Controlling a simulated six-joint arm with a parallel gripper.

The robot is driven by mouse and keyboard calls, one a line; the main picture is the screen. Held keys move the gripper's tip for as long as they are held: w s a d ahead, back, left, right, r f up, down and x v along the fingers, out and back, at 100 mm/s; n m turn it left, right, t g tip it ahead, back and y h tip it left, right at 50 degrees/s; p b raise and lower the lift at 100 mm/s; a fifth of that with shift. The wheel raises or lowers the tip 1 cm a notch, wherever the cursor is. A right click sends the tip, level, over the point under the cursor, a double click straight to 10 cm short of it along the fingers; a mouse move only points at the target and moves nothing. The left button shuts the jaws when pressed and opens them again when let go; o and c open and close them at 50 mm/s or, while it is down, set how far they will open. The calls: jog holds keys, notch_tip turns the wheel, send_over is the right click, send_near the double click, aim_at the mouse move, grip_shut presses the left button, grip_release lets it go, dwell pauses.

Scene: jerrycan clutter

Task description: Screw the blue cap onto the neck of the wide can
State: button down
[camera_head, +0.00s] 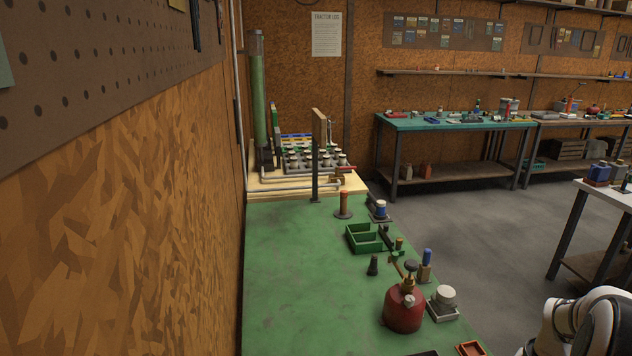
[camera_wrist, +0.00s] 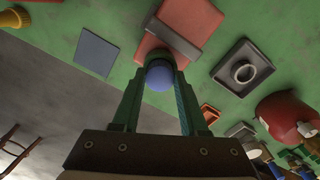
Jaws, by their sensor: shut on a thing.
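In the wrist view my gripper (camera_wrist: 160,82) is shut on the blue cap (camera_wrist: 159,76), whose rounded top shows between the fingertips. Just beyond it is a red, flat-sided body (camera_wrist: 192,18) crossed by a grey bar (camera_wrist: 178,38). This may be the wide can, but I cannot tell for sure. No neck shows there; the cap and fingers may hide it. I cannot tell whether the cap touches the red body. My gripper is out of the head view.
A round red can (camera_head: 404,309) stands on the green bench (camera_head: 300,270), beside a white-lidded jar (camera_head: 446,294). A green tray (camera_head: 364,238) lies farther back. In the wrist view are a grey square tray with a ring (camera_wrist: 242,68) and a blue-grey square (camera_wrist: 95,52).

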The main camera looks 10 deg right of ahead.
jog(key=m, duration=0.8)
jog(key=shift+m, duration=0.3)
jog(key=m, duration=0.9)
jog(key=c, duration=0.8)
grip_release()
jog(key=shift+o, duration=0.2)
jog(key=shift+r, duration=1.45)
